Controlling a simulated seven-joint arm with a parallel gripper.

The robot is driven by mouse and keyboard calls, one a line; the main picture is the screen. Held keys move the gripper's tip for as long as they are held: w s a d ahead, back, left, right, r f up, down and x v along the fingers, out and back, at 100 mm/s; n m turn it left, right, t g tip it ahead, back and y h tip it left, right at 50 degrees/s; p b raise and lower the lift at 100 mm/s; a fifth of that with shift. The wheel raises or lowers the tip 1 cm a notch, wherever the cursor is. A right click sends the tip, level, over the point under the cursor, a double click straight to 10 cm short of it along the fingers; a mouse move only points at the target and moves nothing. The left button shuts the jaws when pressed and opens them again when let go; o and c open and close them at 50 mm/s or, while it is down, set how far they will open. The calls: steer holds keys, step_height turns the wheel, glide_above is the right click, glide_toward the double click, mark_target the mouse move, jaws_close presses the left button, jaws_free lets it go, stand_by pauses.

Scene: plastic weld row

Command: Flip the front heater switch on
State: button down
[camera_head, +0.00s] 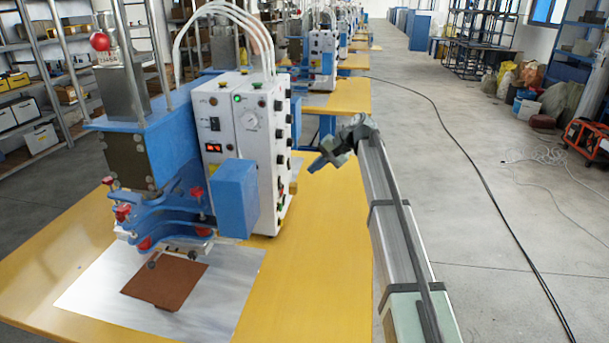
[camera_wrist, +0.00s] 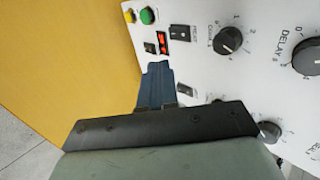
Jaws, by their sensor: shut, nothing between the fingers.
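The white control box (camera_head: 245,110) of the blue press stands on the yellow table. In the wrist view, its side panel (camera_wrist: 270,70) carries a black rocker switch (camera_wrist: 180,33) near the top and another one (camera_wrist: 185,90) lower, partly behind my gripper. Their small labels are blurred, so I cannot tell for certain which is the front heater switch, nor which way either is set. My gripper (camera_head: 314,168) is to the right of the box, apart from it. In the wrist view its fingers (camera_wrist: 158,68) are shut and empty, in front of the panel's left edge.
Black knobs (camera_wrist: 229,39) and a larger delay knob (camera_wrist: 307,57) sit beside the rockers. A green button (camera_wrist: 148,16), a yellow button (camera_wrist: 130,16) and a red-lit part (camera_wrist: 163,34) are at the corner. A brown sheet (camera_head: 165,279) lies on a metal plate (camera_head: 222,293).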

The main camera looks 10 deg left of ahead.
mark_target(280, 183)
steer(key=shift+v, duration=1.3)
steer(key=shift+d+f, duration=0.2)
steer(key=shift+f, duration=0.45)
steer(key=shift+a+r+x, duration=0.3)
steer(key=shift+a+x, duration=0.05)
steer(key=shift+x, duration=1.8)
steer(key=shift+a+r+x, duration=0.3)
steer(key=shift+x, duration=1.9)
steer(key=shift+a+r+x, duration=0.3)
steer(key=shift+a+x, duration=0.05)
steer(key=shift+x, duration=1.8)
